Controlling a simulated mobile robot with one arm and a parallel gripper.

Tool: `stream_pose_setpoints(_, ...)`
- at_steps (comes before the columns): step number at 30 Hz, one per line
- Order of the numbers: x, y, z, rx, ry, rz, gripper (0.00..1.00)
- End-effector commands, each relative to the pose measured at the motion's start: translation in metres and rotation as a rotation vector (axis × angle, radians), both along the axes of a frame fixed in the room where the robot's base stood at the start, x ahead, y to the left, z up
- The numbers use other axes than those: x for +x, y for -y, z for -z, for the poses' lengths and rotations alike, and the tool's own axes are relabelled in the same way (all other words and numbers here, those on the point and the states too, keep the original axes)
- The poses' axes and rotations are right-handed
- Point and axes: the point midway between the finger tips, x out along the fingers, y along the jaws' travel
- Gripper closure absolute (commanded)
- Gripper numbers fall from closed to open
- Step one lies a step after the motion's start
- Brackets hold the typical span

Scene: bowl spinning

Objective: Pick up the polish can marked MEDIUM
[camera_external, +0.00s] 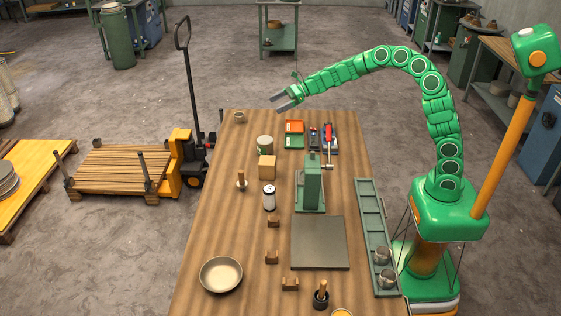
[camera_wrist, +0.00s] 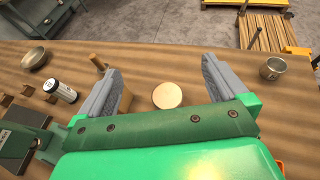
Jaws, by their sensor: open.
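A white can with dark ends (camera_external: 269,197) stands on the wooden table; it also shows at the left of the wrist view (camera_wrist: 60,90). I cannot read MEDIUM on either can. My gripper (camera_external: 284,100) is open and empty, raised above the far end of the table; its two grey fingers (camera_wrist: 161,66) are spread wide.
A wooden block (camera_external: 267,168) stands just in front of the green can. A shallow bowl (camera_external: 221,274) sits at the near left, a small cup (camera_external: 239,118) at the far left.

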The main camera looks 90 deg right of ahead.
Motion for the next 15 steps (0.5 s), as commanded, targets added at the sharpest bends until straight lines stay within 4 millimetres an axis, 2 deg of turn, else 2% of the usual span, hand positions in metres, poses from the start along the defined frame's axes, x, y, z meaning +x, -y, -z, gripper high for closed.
stream_pose_setpoints(1, 0.0, -0.003, 0.011, 0.007, -0.003, -0.005, 0.0)
stream_pose_setpoints(11, 0.0, -0.004, 0.08, 0.003, -0.004, -0.006, 0.0)
stream_pose_setpoints(15, 0.0, -0.003, 0.12, 0.004, -0.004, -0.004, 0.0)
